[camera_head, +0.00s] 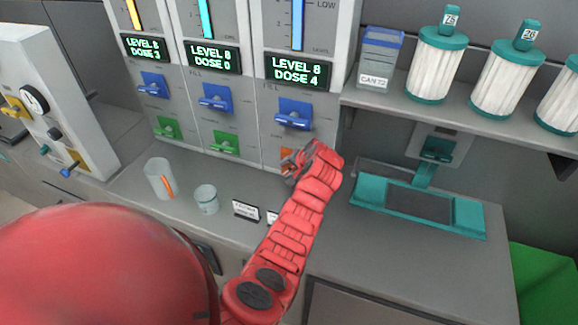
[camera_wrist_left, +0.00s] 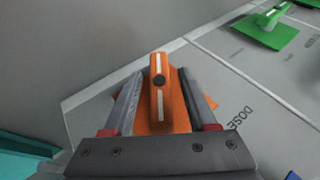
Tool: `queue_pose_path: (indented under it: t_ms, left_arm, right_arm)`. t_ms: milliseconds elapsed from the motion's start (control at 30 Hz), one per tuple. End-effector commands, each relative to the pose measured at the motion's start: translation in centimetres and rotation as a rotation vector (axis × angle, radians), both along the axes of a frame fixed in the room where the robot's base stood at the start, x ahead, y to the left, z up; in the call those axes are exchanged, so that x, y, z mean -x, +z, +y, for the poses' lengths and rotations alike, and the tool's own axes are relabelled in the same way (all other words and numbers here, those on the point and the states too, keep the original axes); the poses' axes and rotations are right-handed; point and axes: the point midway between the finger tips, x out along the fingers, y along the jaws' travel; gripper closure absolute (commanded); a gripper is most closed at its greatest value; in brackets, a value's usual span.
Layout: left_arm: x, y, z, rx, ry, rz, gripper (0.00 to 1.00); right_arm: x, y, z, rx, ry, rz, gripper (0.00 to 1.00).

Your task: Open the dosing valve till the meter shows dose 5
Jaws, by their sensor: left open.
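My left gripper (camera_head: 292,166) is at the lower part of the right-hand dispenser panel in the head view. In the left wrist view the jaws (camera_wrist_left: 158,95) are open, one on each side of an orange valve handle (camera_wrist_left: 159,85) with a white stripe. The handle stands on an orange plate (camera_wrist_left: 210,101) near the word DOSE. In the head view my gripper hides most of this orange valve (camera_head: 286,153). The meter (camera_head: 297,71) above it reads LEVEL 8, DOSE 4. My right gripper is not in view.
Two more dispensers stand to the left, with green valves (camera_head: 224,142) below blue ones (camera_head: 216,97). A clear cup (camera_head: 159,178) and a small container (camera_head: 206,199) stand on the counter. A teal scale (camera_head: 460,216) is at right.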

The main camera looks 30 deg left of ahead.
Motion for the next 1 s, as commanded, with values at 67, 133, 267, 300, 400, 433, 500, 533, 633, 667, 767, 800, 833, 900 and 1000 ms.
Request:
queue_pose_path:
  t_ms: [67, 133, 267, 300, 400, 433, 500, 533, 633, 667, 767, 800, 833, 900, 1000]
  left_arm:
    - [-0.1, -0.4, 0.4, 0.000, 0.001, 0.001, 0.43]
    - [-0.3, -0.7, 0.6, -0.001, -0.002, -0.001, 0.43]
    - [-0.3, -1.2, 0.9, 0.001, -0.001, 0.001, 0.43]
    - [-0.3, -1.3, 0.9, 0.001, -0.001, 0.001, 0.43]
    - [-0.3, -1.3, 0.9, 0.001, -0.001, 0.001, 0.43]
    - [-0.3, -1.3, 0.9, 0.001, -0.001, 0.001, 0.43]
    - [-0.3, -1.3, 0.9, 0.000, -0.001, 0.001, 0.43]
    - [-0.3, -1.3, 0.9, 0.000, -0.001, 0.001, 0.43]
    - [-0.3, -1.3, 0.9, 0.000, -0.001, 0.001, 0.60]
    - [-0.3, -1.3, 0.9, 0.000, -0.001, 0.001, 0.66]
    - [-0.3, -1.3, 0.9, 0.000, -0.001, 0.001, 0.84]
    - [-0.3, -1.3, 0.9, 0.000, -0.001, 0.001, 0.91]
    - [-0.3, -1.3, 0.9, 0.000, -0.001, 0.001, 0.96]
    - [-0.3, -1.3, 0.9, 0.000, -0.001, 0.001, 1.00]
    - [-0.3, -1.3, 0.9, 0.000, -0.001, 0.000, 1.00]
  right_arm:
    - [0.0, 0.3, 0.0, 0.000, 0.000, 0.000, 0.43]
    - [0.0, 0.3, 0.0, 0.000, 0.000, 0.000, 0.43]
    - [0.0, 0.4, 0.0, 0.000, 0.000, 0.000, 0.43]
    - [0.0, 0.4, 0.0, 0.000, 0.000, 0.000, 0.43]
    - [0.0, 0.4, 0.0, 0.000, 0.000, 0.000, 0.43]
    - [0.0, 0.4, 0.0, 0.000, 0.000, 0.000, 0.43]
    - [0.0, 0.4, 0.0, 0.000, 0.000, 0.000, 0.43]
    - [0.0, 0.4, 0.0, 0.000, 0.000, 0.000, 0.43]
    - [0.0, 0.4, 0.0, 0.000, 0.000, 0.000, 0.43]
    - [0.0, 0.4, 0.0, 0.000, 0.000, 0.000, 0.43]
    - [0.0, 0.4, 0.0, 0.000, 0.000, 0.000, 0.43]
    - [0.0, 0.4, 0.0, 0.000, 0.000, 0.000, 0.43]
    - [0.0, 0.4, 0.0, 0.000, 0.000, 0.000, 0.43]
    - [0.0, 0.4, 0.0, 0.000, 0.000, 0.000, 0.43]
    - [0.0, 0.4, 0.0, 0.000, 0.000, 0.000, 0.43]
